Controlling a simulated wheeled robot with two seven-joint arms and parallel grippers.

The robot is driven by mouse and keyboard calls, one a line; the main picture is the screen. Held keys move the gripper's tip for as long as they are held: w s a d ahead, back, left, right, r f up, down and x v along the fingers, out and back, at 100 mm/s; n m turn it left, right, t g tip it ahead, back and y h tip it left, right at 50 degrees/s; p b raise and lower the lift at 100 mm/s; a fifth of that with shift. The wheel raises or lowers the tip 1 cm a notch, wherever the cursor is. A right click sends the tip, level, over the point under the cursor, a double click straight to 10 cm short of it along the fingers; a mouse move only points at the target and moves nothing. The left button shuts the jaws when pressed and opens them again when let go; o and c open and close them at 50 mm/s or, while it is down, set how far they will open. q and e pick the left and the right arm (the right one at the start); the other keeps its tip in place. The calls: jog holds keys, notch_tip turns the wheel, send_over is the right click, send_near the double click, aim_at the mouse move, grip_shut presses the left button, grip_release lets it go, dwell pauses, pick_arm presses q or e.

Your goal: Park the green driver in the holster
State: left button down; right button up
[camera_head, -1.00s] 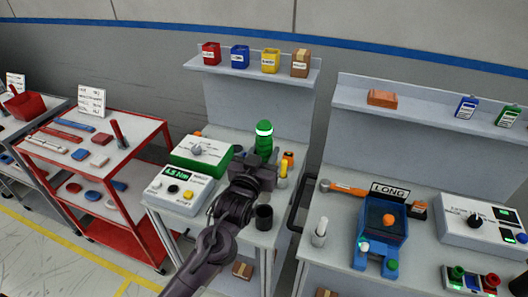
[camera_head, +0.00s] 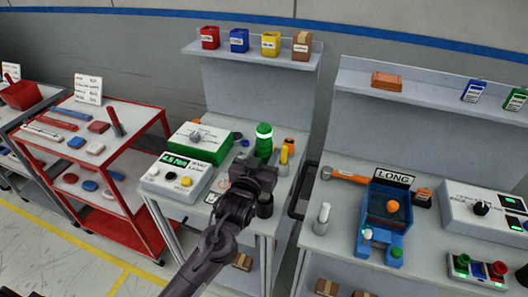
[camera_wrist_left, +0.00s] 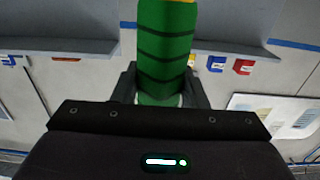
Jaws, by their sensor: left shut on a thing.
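My left gripper (camera_head: 258,168) is shut on the green driver (camera_head: 264,138), which stands upright with a bright band near its top. The driver also fills the upper middle of the left wrist view (camera_wrist_left: 165,50), between the two fingers. The gripper is over the front part of the left bench. The driver's lower end is hidden behind the gripper. My right gripper is not in view.
A yellow-topped tool (camera_head: 284,155) stands close to the right of the driver. A green-and-white box (camera_head: 200,140) and a torque display box (camera_head: 180,178) are to the left. A shelf with several small bins (camera_head: 238,40) is behind. The right bench holds a blue stand (camera_head: 388,215).

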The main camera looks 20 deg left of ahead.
pick_arm(q)
jog(key=shift+f+b, duration=1.2)
jog(key=shift+f, duration=0.8)
jog(key=shift+f+b, duration=0.3)
jog(key=shift+f, duration=0.25)
